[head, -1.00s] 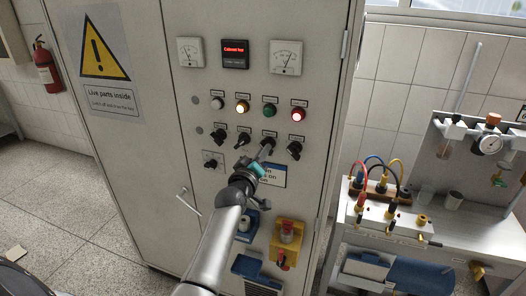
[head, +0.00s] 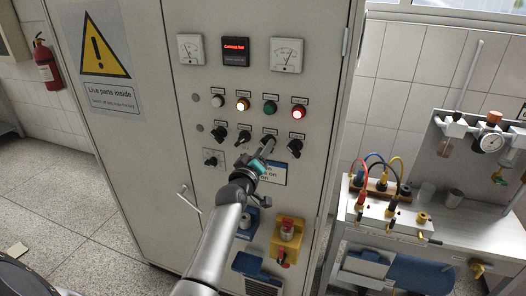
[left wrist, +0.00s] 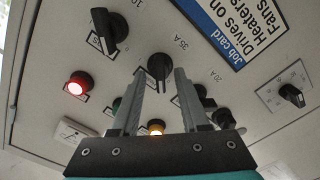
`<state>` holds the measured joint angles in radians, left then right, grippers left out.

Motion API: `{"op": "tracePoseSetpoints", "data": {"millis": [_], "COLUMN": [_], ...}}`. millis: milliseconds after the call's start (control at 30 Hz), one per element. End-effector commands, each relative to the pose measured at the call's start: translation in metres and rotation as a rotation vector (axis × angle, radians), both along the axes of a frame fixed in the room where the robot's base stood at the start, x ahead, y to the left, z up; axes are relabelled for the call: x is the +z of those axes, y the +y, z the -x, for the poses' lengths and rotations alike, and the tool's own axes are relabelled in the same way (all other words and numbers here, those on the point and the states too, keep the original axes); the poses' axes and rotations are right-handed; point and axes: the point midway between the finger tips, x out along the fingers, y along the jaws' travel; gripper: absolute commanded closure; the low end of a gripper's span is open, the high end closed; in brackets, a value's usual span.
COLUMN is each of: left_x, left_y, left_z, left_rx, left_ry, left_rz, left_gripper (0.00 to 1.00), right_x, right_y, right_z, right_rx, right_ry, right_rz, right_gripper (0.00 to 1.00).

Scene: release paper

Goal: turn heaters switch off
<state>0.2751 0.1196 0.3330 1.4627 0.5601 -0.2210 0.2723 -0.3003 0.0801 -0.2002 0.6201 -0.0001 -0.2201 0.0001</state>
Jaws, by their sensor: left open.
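The grey cabinet (head: 160,120) has a row of black rotary switches. In the left wrist view, the switch marked 35 A (left wrist: 159,66) lies between the fingers of my left gripper (head: 266,148). The fingers are open, one on each side of it; I cannot tell if they touch it. The rightmost switch (head: 296,146) shows in the left wrist view as the one marked 10 A (left wrist: 106,30). The switch marked 20 A is partly hidden by a finger. The small name labels are too small to read. My right gripper is not in view.
Above the switches are lamps; the amber (head: 243,104) and red (head: 298,113) ones are lit. A blue-headed job card (head: 274,173) sits just below my gripper. A bench (head: 440,225) stands right.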

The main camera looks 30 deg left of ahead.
Motion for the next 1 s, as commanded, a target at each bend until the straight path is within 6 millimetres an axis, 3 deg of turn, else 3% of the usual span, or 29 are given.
{"op": "tracePoseSetpoints", "data": {"millis": [267,1000], "left_x": [-0.001,-0.001], "left_y": [-0.004,-0.031], "left_z": [0.015,0.130], "left_rx": [0.001,0.000], "left_ry": [0.001,0.002], "left_rz": [0.000,-0.001], "left_gripper": [0.55,0.55], "right_x": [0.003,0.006], "right_y": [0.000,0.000], "right_z": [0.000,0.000], "right_rx": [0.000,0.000], "right_ry": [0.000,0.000], "right_rz": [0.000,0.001], "right_gripper": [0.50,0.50]}}
